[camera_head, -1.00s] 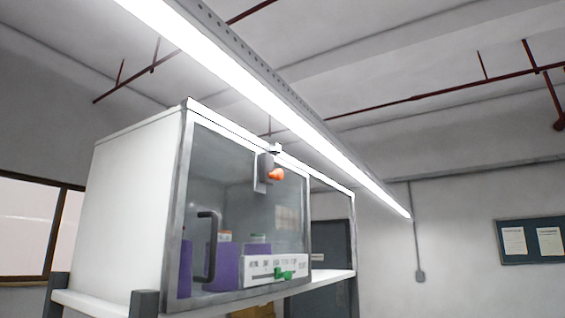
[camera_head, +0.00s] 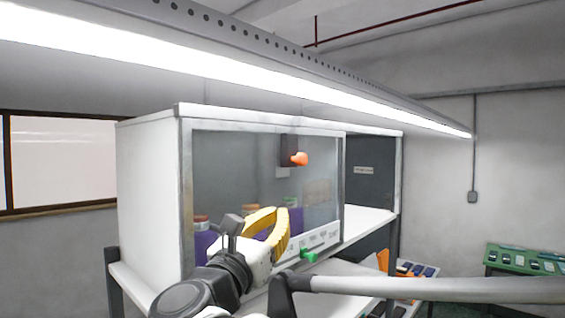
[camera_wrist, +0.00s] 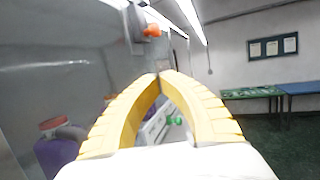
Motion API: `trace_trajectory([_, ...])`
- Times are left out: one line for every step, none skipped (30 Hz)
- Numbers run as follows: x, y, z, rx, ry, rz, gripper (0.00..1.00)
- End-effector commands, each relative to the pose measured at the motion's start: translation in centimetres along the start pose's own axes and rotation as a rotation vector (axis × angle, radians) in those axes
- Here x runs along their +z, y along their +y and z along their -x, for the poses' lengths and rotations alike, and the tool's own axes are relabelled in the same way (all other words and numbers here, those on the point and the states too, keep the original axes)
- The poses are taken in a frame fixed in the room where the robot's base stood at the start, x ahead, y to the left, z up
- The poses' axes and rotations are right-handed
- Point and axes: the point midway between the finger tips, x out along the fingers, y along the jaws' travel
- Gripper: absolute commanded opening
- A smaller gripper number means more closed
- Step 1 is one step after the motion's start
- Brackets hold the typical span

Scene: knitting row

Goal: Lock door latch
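The glass door (camera_head: 240,160) of a white cabinet (camera_head: 150,190) appears closed. Near its top edge is a dark latch body (camera_head: 287,150) with an orange knob (camera_head: 299,159); the knob also shows at the top of the wrist view (camera_wrist: 152,30). A green tab (camera_head: 309,255) sits on a white labelled strip (camera_head: 328,236) below the glass, and shows between my fingers in the wrist view (camera_wrist: 174,120). My gripper (camera_head: 277,212) has yellow fingers whose tips meet, with nothing visible between them. It is in front of the door's lower part, below the orange knob, and hides the door handle.
Purple containers (camera_wrist: 58,150) stand behind the glass. An open white shelf (camera_head: 370,220) lies right of the door. A long lamp (camera_head: 240,70) crosses above the cabinet. A green table (camera_head: 525,262) stands far right.

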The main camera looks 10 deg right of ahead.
Motion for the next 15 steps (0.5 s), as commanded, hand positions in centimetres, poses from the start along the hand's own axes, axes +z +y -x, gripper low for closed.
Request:
trace_trajectory([0.54, 0.29, 0.0, 0.003, -0.01, 0.011, 0.0])
trace_trajectory([0.67, 0.38, 0.02, 0.004, -0.014, 0.016, 0.0])
trace_trajectory([0.73, 0.44, 0.03, 0.005, -0.018, 0.02, 0.0])
trace_trajectory([0.73, 0.45, 0.04, 0.005, -0.018, 0.021, 0.0])
trace_trajectory([0.7, 0.44, 0.05, 0.005, -0.019, 0.021, 0.0])
trace_trajectory([0.65, 0.42, 0.05, 0.005, -0.018, 0.021, 0.0])
trace_trajectory([0.63, 0.41, 0.05, 0.005, -0.018, 0.02, 0.0])
trace_trajectory([0.62, 0.4, 0.05, 0.005, -0.017, 0.02, 0.0])
trace_trajectory([0.61, 0.4, 0.05, 0.005, -0.017, 0.02, 0.0])
trace_trajectory([0.61, 0.39, 0.05, 0.004, -0.017, 0.019, 0.0])
trace_trajectory([0.61, 0.39, 0.03, 0.004, -0.017, 0.019, 0.0])
trace_trajectory([0.62, 0.38, -0.04, 0.004, -0.017, 0.019, 0.0])
trace_trajectory([0.63, 0.37, -0.15, 0.004, -0.016, 0.019, 0.0])
trace_trajectory([0.65, 0.37, -0.31, 0.003, -0.016, 0.019, 0.0])
trace_trajectory([0.67, 0.36, -0.63, 0.003, -0.016, 0.019, 0.0])
